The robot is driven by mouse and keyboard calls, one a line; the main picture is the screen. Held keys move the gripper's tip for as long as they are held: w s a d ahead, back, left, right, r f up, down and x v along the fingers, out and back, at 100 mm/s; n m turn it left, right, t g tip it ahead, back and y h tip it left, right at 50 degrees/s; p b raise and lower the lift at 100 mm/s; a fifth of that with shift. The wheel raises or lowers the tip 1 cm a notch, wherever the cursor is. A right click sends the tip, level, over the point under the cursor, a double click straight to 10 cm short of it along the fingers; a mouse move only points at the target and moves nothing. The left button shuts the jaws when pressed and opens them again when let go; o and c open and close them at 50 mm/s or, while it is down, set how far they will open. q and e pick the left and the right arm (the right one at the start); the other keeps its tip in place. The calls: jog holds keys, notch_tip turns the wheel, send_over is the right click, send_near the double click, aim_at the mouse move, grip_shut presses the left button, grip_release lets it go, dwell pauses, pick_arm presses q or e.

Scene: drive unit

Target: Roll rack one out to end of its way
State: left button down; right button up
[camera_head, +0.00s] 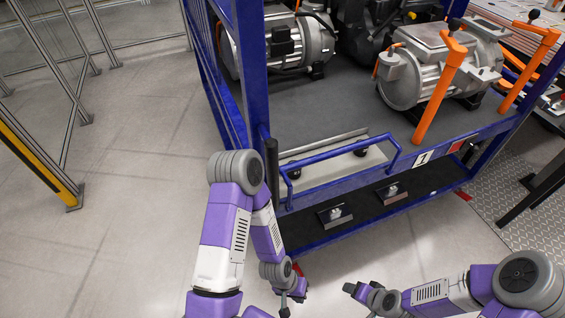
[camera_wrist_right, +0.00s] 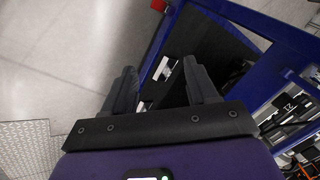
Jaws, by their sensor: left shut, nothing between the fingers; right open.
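Rack one is a blue-framed rack (camera_head: 345,187) with a white "1" label (camera_head: 422,159) on its front edge. A blue bar handle (camera_head: 345,152) runs along that edge. Orange-handled motors (camera_head: 440,65) stand on its grey deck. My left gripper (camera_head: 287,303) is shut and empty, low in front of the rack's front left corner, apart from the handle. My right gripper (camera_head: 358,294) is in front of the rack, apart from it. The right wrist view shows it open (camera_wrist_right: 162,85) with nothing between its fingers, and a blue frame (camera_wrist_right: 250,30) beyond.
A dark lower shelf (camera_head: 345,213) with two small metal fittings (camera_head: 335,213) lies below the deck. A yellow-black barrier post (camera_head: 40,165) and fence frames stand at the left. A metal tread plate (camera_head: 525,210) lies at the right. The floor (camera_head: 120,220) at the left is clear.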

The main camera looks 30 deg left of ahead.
jog(key=w+a+r+n+t+y+b, duration=0.2)
jog(key=w+a+r+n+t, duration=0.1)
jog(key=w+a+r, duration=0.3)
jog(key=n+t+y+b, duration=0.2)
jog(key=n+y+b, duration=0.5)
jog(key=n+y, duration=0.35)
send_near(276, 178)
jog(key=shift+h, duration=0.45)
jog(key=x, duration=0.4)
jog(key=shift+a+r, duration=0.15)
jog(key=shift+r, duration=0.15)
jog(key=x, duration=0.6)
pick_arm(q)
notch_tip(276, 178, down, 11)
jog(key=shift+s+r, duration=0.2)
jog(key=shift+s, duration=0.25)
pick_arm(e)
jog(key=shift+w+a, duration=0.3)
jog(key=shift+a, duration=0.35)
jog(key=shift+c, duration=0.5)
grip_shut()
